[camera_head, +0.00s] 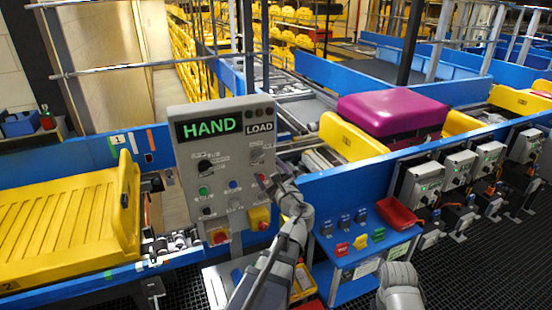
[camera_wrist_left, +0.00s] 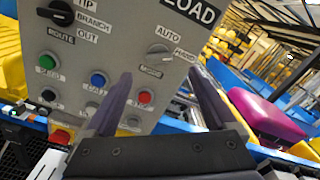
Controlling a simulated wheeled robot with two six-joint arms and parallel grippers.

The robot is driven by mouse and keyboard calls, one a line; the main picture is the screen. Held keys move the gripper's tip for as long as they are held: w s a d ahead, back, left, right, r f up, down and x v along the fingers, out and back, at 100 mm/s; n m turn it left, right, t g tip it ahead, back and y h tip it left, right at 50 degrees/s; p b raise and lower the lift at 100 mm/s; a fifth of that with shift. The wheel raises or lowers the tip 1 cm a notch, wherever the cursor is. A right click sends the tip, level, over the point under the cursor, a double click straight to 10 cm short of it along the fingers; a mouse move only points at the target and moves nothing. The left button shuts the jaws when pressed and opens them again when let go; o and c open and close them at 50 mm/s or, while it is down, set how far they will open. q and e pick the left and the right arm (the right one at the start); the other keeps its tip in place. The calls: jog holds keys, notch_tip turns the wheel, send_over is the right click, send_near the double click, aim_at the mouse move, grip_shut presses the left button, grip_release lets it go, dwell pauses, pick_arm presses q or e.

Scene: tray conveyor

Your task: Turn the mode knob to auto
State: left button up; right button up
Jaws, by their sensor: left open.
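A grey control panel (camera_head: 223,165) stands in the middle of the head view; its display (camera_head: 209,127) reads HAND in green, with LOAD beside it. My left gripper (camera_head: 268,183) is in front of the panel's lower right. In the left wrist view its fingers (camera_wrist_left: 163,98) are apart with nothing between them, below the knob, on either side of a red button (camera_wrist_left: 145,97). My right gripper is out of view.
Other buttons and a route knob (camera_wrist_left: 61,13) sit near the mode knob. A yellow tray (camera_head: 65,215) lies left of the panel; a magenta block (camera_head: 392,110) rides a tray to the right. A blue stand (camera_head: 365,250) with a red bin (camera_head: 398,216) is at lower right.

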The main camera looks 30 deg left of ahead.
aim_at(259, 158)
pick_arm(q)
jog(key=x, duration=0.8)
jog(key=shift+a+f, duration=0.1)
jog(key=c, duration=1.4)
jog(key=shift+n, duration=0.3)
jog(key=n, duration=0.5)
jog(key=shift+n, duration=0.3)
jog(key=n, duration=0.5)
jog(key=shift+n, duration=0.6)
